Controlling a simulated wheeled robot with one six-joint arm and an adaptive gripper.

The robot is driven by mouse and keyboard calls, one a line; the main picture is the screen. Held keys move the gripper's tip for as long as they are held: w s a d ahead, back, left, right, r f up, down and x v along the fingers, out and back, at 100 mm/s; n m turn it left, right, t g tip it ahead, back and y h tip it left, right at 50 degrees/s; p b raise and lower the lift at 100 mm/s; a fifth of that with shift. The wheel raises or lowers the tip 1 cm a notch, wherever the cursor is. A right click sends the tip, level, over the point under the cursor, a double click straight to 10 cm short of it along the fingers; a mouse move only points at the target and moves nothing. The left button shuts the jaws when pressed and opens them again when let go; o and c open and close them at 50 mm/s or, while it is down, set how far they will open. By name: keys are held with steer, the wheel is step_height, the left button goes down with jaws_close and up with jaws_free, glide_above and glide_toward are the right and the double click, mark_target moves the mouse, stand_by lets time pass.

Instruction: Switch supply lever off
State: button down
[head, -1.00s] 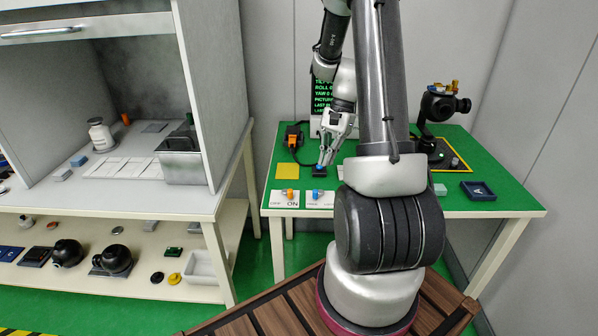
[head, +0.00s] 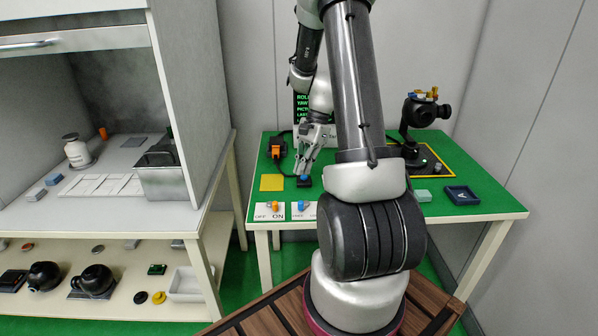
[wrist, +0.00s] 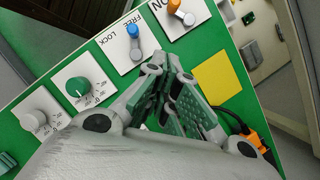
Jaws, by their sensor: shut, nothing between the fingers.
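The orange-tipped lever (head: 275,206) stands on a white plate marked OFF and ON at the front left of the green table. In the wrist view, its orange end (wrist: 174,6) lies near the word ON, at the top edge; the OFF marking is out of that view. My gripper (head: 302,171) is shut and empty. In the wrist view, the gripper (wrist: 168,74) points toward the plates and stands apart from the lever.
A blue lever (wrist: 133,32) on a FREE/LOCK plate is beside the orange one. A green knob (wrist: 77,87) and grey knob (wrist: 33,119) follow. A yellow pad (head: 271,183) lies behind the orange lever. A black camera gimbal (head: 424,115) stands at the right.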

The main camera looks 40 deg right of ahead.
steer(key=x, duration=0.7)
steer(key=shift+a+f, duration=0.1)
steer(key=shift+f, duration=0.1)
steer(key=shift+s+a, duration=0.2)
steer(key=shift+a, duration=1.05)
steer(key=shift+a+f, duration=0.1)
steer(key=shift+a, duration=0.65)
steer(key=shift+s, duration=0.1)
